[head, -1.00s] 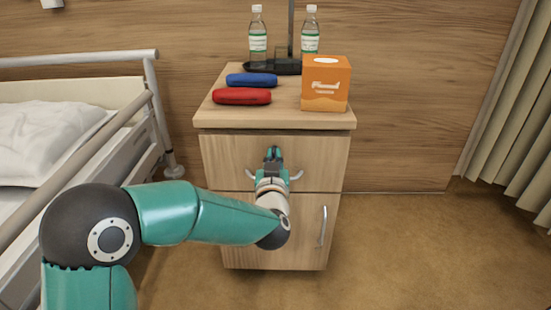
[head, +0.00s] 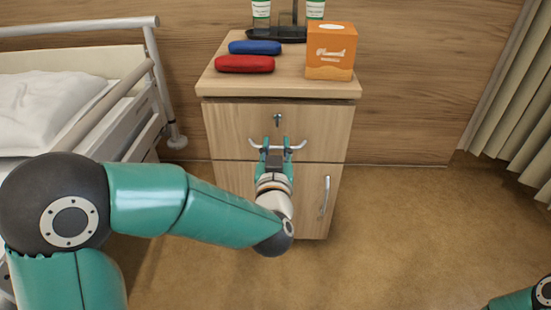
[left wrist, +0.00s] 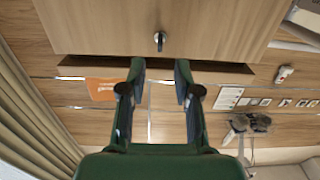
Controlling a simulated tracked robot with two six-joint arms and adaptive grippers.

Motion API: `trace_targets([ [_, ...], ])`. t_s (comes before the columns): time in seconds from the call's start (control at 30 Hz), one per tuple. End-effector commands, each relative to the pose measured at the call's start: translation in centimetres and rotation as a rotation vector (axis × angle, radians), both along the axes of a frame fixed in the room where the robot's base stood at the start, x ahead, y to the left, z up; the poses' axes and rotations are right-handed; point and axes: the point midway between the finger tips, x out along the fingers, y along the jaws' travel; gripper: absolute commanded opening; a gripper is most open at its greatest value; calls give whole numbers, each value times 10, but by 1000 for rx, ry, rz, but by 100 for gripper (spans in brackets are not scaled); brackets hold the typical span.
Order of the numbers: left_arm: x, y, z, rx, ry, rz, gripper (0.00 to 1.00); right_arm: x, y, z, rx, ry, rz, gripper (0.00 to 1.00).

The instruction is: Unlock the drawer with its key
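A small metal key (head: 277,119) stands in the lock near the top of the drawer front (head: 235,121) in the head view. The key (left wrist: 160,40) also shows in the left wrist view, ahead of and between the fingers. My left gripper (head: 274,147) is just below the key, in front of the drawer's pale bar handle (head: 297,147). In the left wrist view the fingers of my left gripper (left wrist: 160,72) are spread apart with nothing between them, clear of the key. My right gripper is out of view.
The cabinet top (head: 283,87) holds a red case (head: 244,64), a blue case (head: 255,47), an orange tissue box (head: 330,52) and bottles on a dark tray. A lower door has an upright handle (head: 325,197).

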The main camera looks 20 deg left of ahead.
Motion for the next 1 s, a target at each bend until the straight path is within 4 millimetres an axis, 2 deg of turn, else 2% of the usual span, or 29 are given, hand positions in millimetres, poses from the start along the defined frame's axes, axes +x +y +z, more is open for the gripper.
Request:
trace_targets([
  [0.1, -21, -7, 0, 1, 0, -4, 32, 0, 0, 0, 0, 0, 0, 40],
  [0.3, -39, -11, -1, 1, 1, -1, 32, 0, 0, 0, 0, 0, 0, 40],
  [0.83, -41, -10, -1, 0, 2, 4, 32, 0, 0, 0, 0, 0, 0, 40],
  [0.93, -39, 2, -4, 4, 20, 29, 32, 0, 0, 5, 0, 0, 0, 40],
  [1.0, -35, 17, -18, 16, 63, 61, 32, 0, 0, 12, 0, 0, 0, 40],
])
